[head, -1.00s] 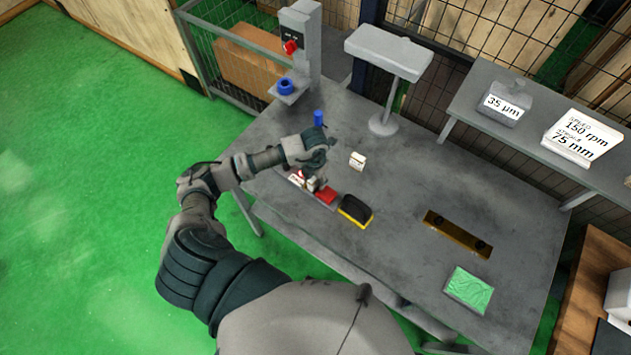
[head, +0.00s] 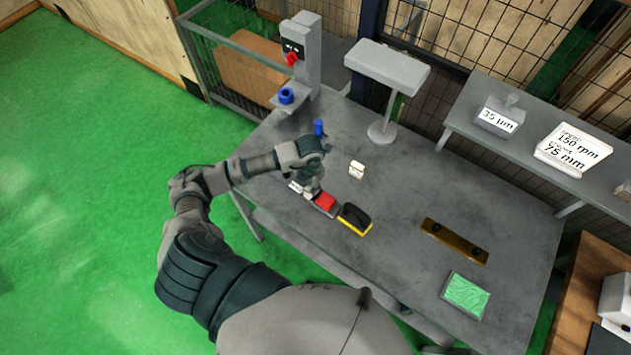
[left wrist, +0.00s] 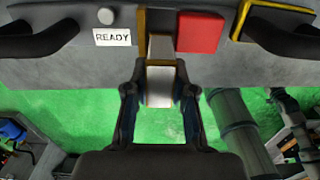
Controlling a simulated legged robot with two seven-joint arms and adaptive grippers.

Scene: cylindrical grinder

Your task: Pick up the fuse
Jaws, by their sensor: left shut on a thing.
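My left gripper (head: 312,190) is at the front left of the grey bench, over the small panel between a white label and a red block. In the left wrist view, my left gripper (left wrist: 160,100) has its two fingers on either side of a pale block with gold-brown edges, which looks like the fuse (left wrist: 160,86). It is shut on this block. A similar pale part (left wrist: 160,46) lies just beyond it; I cannot tell whether they are joined. In the head view the gripper mostly hides the fuse. My right gripper is not in view.
The red block (head: 325,201) and a black-and-yellow block (head: 354,218) sit right of the gripper. A READY label (left wrist: 113,37) is close by. A small white block (head: 356,168) stands behind, near a blue peg (head: 318,128). The bench's middle is clear.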

